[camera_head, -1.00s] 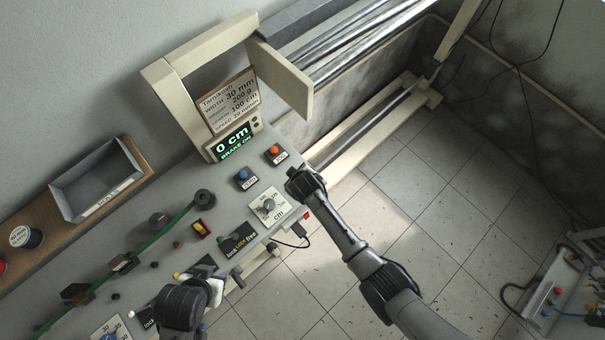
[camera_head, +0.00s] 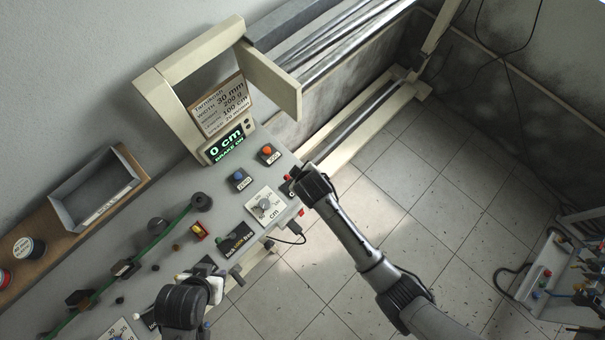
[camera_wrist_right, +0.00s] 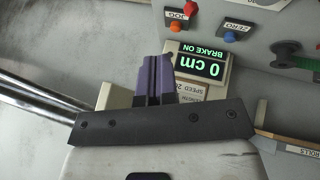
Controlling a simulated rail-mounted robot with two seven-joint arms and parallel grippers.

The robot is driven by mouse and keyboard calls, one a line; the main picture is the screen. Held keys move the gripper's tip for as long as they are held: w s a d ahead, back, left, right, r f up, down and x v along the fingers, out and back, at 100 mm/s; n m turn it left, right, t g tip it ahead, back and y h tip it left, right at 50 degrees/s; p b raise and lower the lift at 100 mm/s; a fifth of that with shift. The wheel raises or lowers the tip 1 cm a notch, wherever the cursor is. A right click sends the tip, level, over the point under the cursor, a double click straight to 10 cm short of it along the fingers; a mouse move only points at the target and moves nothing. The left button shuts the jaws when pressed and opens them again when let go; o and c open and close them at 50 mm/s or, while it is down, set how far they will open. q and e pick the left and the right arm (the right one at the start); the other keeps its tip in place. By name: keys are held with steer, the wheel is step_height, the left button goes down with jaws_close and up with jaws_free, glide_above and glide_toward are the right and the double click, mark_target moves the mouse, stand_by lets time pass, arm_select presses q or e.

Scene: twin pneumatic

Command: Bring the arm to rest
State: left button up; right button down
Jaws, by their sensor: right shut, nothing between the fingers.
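My right gripper (camera_wrist_right: 153,57) shows in the right wrist view as two purple fingers closed together with nothing between them. In the head view my right arm comes in from the lower right, and its dark wrist (camera_head: 314,184) is over the right edge of the grey control panel (camera_head: 222,212). The fingers are hidden there. My left gripper (camera_head: 207,288) is low in the head view, over the near part of the panel. Its fingers are too unclear to tell open from shut.
The display (camera_head: 226,145) reads "0 cm, BRAKE ON". An orange jog button (camera_head: 267,151), a blue zero button (camera_head: 238,175) and a red knob (camera_head: 293,172) are near my right wrist. A grey tray (camera_head: 97,189) stands at left.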

steer(key=shift+s+r, duration=0.2)
steer(key=shift+r, duration=0.05)
stand_by(0.4)
steer(key=shift+d, duration=0.1)
